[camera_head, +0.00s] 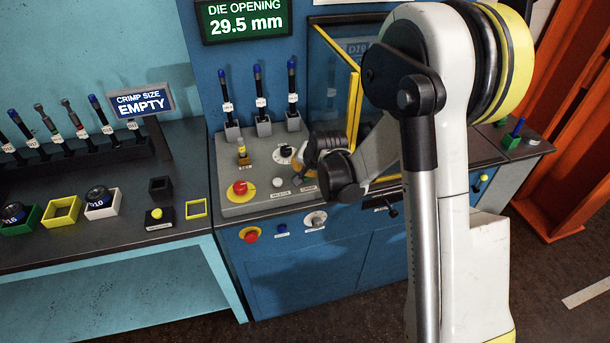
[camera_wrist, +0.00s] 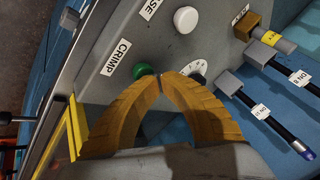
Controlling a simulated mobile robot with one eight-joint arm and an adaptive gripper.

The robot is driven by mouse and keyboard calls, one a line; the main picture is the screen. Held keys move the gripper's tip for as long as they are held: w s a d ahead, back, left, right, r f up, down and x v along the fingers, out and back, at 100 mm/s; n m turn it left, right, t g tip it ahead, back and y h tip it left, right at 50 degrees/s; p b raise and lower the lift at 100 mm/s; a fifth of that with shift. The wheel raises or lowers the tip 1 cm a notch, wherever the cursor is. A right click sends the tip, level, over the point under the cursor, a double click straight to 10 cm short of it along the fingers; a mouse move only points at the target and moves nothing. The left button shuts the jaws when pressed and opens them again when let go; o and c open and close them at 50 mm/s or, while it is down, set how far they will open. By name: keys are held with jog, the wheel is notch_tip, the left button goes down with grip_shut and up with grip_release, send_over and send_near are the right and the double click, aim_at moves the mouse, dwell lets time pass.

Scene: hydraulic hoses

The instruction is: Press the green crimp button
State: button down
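The green crimp button (camera_wrist: 143,70) shows in the wrist view on the grey panel (camera_wrist: 108,85), beside the CRIMP label (camera_wrist: 118,57). My gripper (camera_wrist: 160,78) has its two orange fingers curved together with the tips meeting, and nothing shows between them. The tips appear just right of and below the button in that view; I cannot tell whether they touch it. Part of the button is covered by a finger. In the head view my gripper (camera_head: 298,169) is low over the panel, and the green button is not visible there.
A white button (camera_wrist: 185,20) and a black-and-white dial (camera_wrist: 195,71) are close by. A red emergency stop (camera_head: 240,188) is at the panel's left. Upright hose tools (camera_head: 260,88) stand behind. A yellow-framed guard (camera_head: 354,95) rises beside my arm.

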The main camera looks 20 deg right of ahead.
jog(key=shift+r+p, duration=0.3)
jog(key=shift+r, duration=0.4)
jog(key=shift+r+p, duration=1.55)
jog(key=shift+r, duration=0.95)
jog(key=shift+s+r, duration=0.1)
jog(key=s+r+n+b, duration=0.2)
jog(key=s+r+b, duration=0.1)
jog(key=s+r, duration=0.45)
jog(key=s+n+b, duration=0.4)
jog(key=s+n, duration=0.1)
jog(key=s, duration=1.8)
jog(key=shift+d+n+h, duration=0.2)
jog(key=shift+n+h, duration=0.2)
